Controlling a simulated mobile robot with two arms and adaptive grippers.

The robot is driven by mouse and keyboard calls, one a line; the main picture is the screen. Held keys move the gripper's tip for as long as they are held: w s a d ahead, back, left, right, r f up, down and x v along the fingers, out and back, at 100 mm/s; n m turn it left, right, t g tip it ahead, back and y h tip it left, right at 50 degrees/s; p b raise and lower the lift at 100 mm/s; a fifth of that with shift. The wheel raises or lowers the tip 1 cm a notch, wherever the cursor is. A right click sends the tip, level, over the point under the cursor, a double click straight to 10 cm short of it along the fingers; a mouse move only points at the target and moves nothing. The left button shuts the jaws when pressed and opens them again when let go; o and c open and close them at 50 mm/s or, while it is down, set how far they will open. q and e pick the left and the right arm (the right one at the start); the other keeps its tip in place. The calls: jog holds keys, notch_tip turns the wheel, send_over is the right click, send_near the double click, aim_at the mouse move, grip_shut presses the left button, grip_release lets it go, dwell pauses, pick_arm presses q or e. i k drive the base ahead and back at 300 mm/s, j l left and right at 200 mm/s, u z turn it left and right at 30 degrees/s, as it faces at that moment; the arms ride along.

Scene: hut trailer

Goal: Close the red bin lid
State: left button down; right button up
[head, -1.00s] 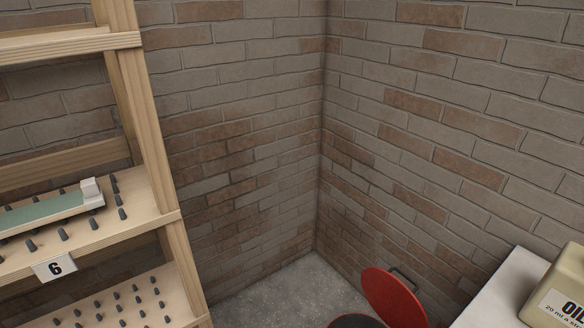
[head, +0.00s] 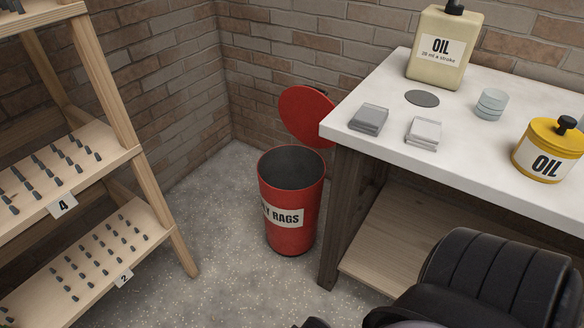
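The red bin (head: 292,236) stands upright on the floor between the shelf rack and the workbench. Its label is partly readable and ends in "RAGS". Its round mouth is uncovered and the dark inside shows. The red lid (head: 307,115) is swung open, tilted up behind the bin's rim, with a dark handle at its upper edge. The lid's right edge is close to the bench corner; I cannot tell whether they touch. Black parts of my own arm show at the bottom right. Neither gripper's fingers can be seen.
A white-topped workbench (head: 349,129) stands right of the bin, with a beige oil bottle (head: 436,72), a yellow oil can (head: 541,160), grey blocks (head: 368,119) and clear discs (head: 490,104). A wooden pegged rack (head: 128,138) is at the left. Speckled floor (head: 225,225) lies free between.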

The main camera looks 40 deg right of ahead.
aim_at(302, 108)
jog(key=k+j, duration=0.15)
jog(key=z, duration=1.3)
